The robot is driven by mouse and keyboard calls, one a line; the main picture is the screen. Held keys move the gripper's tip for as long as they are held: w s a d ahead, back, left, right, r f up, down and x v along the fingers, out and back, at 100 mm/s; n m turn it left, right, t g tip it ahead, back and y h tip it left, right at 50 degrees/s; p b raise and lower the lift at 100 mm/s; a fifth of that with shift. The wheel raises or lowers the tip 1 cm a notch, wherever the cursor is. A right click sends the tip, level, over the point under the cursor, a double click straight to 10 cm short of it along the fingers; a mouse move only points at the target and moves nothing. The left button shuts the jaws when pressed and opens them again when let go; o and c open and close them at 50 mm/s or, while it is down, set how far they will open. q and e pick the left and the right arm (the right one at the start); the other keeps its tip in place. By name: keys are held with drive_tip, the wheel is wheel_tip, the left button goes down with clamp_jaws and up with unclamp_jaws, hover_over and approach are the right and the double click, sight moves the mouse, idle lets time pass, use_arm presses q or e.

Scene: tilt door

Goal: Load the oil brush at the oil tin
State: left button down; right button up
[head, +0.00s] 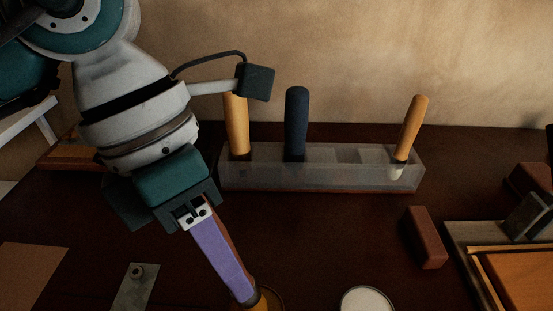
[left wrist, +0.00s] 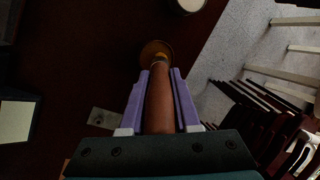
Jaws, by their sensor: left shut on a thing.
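My left gripper (head: 243,292) points down at the front of the bench, its purple fingers shut on the brown handle of the oil brush (head: 218,232). In the left wrist view the brush (left wrist: 160,100) runs between the two fingers, its pale collar just beyond the fingertips. The brush's lower end is over or in a round amber-brown vessel (left wrist: 155,48), which looks like the oil tin; its rim (head: 281,296) shows by the fingertips in the head view. I cannot tell whether the bristles touch oil. My right gripper is not in view.
A clear rack (head: 330,178) at the back holds tools with orange and dark blue handles. A white-topped round can (head: 367,301) stands right of the brush. A red-brown block (head: 425,237) and a framed orange panel (head: 525,280) lie right. A small metal plate (head: 133,290) lies left.

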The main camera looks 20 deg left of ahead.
use_arm(q)
wheel_tip(320, 180, up, 7)
drive_tip(key=p, duration=0.6)
idle(0.7)
